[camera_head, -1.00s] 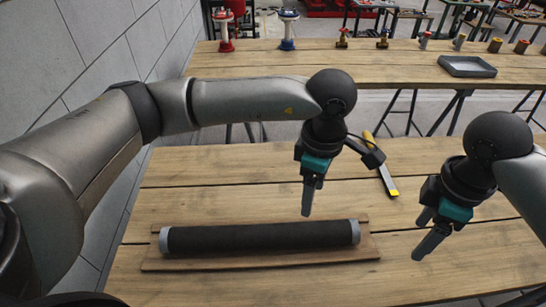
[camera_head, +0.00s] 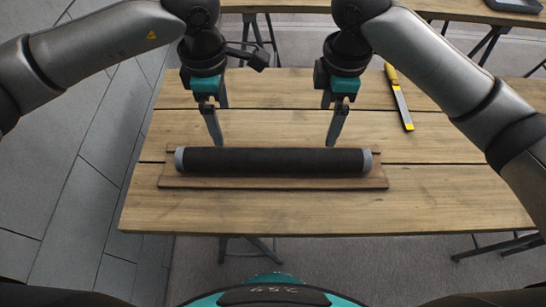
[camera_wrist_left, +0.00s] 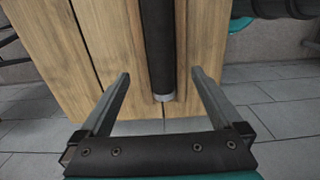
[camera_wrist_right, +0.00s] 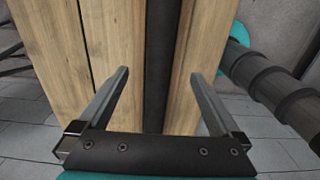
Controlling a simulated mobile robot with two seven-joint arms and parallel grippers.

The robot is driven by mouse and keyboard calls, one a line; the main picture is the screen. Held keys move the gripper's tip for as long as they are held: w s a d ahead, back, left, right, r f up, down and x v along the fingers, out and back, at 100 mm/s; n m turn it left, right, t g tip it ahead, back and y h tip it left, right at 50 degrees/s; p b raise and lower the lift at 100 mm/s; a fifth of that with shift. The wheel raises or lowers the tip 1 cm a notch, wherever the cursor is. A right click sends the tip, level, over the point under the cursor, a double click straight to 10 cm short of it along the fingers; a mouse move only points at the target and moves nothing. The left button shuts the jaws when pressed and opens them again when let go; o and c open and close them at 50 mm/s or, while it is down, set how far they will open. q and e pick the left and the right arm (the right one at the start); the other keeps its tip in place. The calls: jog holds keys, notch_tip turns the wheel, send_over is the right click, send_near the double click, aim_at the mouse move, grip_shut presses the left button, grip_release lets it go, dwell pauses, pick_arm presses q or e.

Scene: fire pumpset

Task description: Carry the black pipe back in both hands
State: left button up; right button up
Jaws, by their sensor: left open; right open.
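The black pipe (camera_head: 272,161) has grey end pieces and lies left to right on a thin wooden board (camera_head: 275,183) on the table. My left gripper (camera_head: 217,124) is open and empty, pointing down above the pipe's left part. My right gripper (camera_head: 332,124) is open and empty above its right part. In the left wrist view the pipe (camera_wrist_left: 160,40) runs between the open fingers, with its grey end visible. In the right wrist view the pipe (camera_wrist_right: 160,35) also runs between the open fingers. Neither gripper visibly touches it.
The wooden table (camera_head: 300,212) is clear around the board. A yellow-handled tool (camera_head: 400,98) lies at the back right of the tabletop. A second table (camera_head: 470,12) stands behind, with a grey tray (camera_head: 513,5) partly in view. Grey floor tiles show at left.

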aim_at(231, 152)
pick_arm(q)
jog(key=shift+f, duration=0.1)
pick_arm(e)
jog(key=shift+f, duration=0.1)
pick_arm(q)
notch_tip(231, 152, down, 15)
jog(key=shift+f, duration=0.1)
pick_arm(e)
notch_tip(231, 152, down, 15)
jog(key=shift+f, duration=0.1)
pick_arm(q)
grip_shut()
pick_arm(e)
grip_shut()
pick_arm(q)
jog(key=shift+w+r, duration=0.15)
jog(key=shift+r, duration=0.1)
pick_arm(e)
jog(key=shift+w+r, duration=0.15)
jog(key=shift+r, duration=0.1)
